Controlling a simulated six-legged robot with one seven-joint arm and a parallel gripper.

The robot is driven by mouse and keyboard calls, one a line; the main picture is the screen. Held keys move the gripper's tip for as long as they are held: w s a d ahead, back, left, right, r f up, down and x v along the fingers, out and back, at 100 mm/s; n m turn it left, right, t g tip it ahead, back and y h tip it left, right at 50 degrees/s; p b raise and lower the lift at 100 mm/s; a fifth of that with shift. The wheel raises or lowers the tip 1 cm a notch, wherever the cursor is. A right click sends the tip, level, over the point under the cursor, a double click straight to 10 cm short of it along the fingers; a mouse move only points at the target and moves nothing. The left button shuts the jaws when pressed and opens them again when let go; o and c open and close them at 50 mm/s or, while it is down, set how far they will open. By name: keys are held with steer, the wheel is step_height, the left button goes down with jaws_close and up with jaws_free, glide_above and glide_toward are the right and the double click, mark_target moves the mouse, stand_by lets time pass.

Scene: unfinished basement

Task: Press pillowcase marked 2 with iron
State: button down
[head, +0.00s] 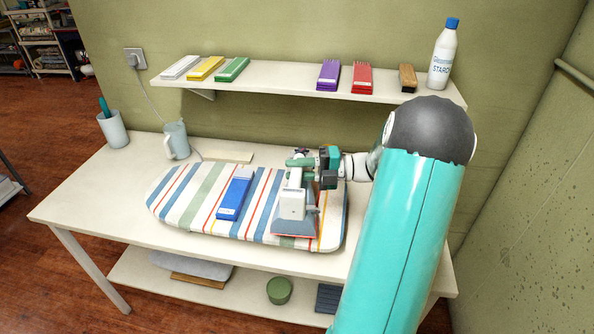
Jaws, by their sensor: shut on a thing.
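A folded blue pillowcase (235,195) lies flat near the middle of the striped ironing board (180,213) on the table. A number on it is too small to read. The white and grey iron (292,204) is over the right part of the board, to the right of the blue pillowcase and apart from it. I cannot tell whether its base touches the cover. My gripper (308,167) reaches in from the right and is shut on the iron, at its green handle. The fingers partly hide the handle.
A wall shelf (290,91) holds folded white, yellow, green, purple and red cloths, a brown block and a starch bottle (442,55). A grey jug (176,139) and a cup (112,129) stand on the table's left (90,190). A lower shelf holds a green pot (279,290).

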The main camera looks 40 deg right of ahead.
steer(key=shift+w+d, duration=0.3)
steer(key=shift+d, duration=0.1)
steer(key=shift+s+a, duration=0.5)
steer(key=shift+a, duration=0.1)
stand_by(1.0)
steer(key=shift+r, duration=0.15)
stand_by(0.5)
